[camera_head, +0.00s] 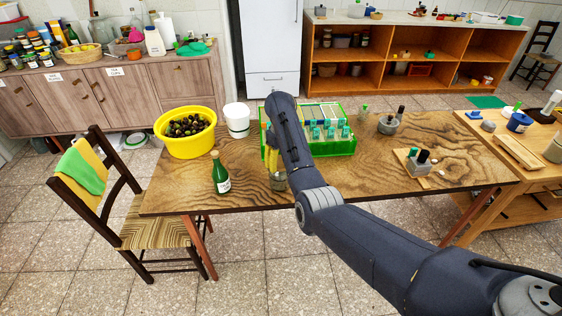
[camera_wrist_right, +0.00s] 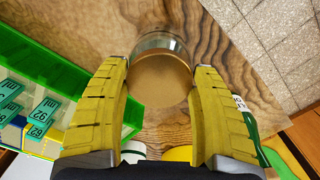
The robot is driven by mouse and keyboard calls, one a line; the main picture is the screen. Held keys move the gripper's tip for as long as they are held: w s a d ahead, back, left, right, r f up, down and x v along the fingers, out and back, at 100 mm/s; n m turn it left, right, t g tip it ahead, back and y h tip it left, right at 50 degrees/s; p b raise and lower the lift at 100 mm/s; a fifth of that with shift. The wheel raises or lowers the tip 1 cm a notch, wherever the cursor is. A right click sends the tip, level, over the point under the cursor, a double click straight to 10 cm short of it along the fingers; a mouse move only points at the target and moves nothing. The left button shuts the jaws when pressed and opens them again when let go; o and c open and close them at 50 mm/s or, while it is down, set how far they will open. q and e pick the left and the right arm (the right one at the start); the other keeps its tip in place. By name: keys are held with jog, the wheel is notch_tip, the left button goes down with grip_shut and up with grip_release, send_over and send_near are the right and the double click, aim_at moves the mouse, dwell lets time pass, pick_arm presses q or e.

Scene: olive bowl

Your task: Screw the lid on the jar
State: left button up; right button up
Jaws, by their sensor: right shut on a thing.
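The glass jar (camera_head: 278,181) stands on the wooden table near its front edge, partly hidden by my right arm. It also shows in the right wrist view (camera_wrist_right: 162,40). The round tan lid (camera_wrist_right: 161,80) covers most of the jar's top in that view. My right gripper (camera_wrist_right: 162,70) has its yellow fingers on either side of the lid, shut on it. In the head view my right gripper (camera_head: 270,148) is mostly hidden behind its arm, just above the jar. I cannot tell whether the lid is seated or slightly raised. My left gripper is not in view.
A green bottle (camera_head: 220,175) stands left of the jar. A yellow bowl of olives (camera_head: 186,153) and a white tub (camera_head: 237,118) are behind it. A green crate (camera_head: 335,149) is close on the right. A wooden block with dark items (camera_head: 418,167) lies farther right.

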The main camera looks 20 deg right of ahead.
jog(key=shift+a+m, duration=0.1)
jog(key=shift+m, duration=2.2)
jog(key=shift+a+m, duration=0.1)
jog(key=shift+m, duration=2.3)
